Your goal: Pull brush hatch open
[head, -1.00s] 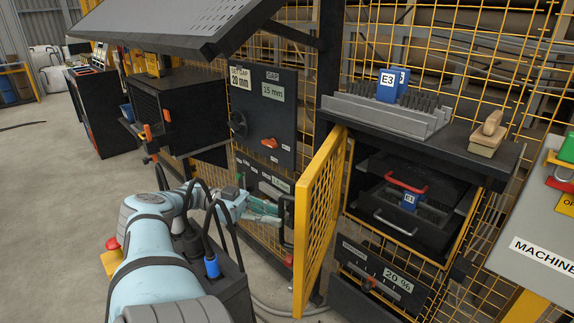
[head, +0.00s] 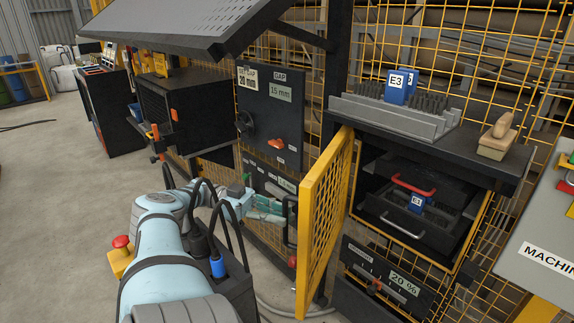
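The brush hatch is a yellow mesh door (head: 326,215) in the head view, swung out from the dark cabinet opening on its right. My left arm comes in from the lower left. My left gripper (head: 283,215) is at the door's left side, by a dark upright handle (head: 290,220). The fingers are small and partly hidden there, so I cannot tell whether they grip it. My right gripper is out of view.
A shelf above the opening holds a grey brush rack (head: 392,120), blue E3 blocks (head: 398,88) and a wooden-handled brush (head: 497,138). A panel with dials (head: 270,118) stands behind my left arm. Open concrete floor (head: 70,220) lies to the left.

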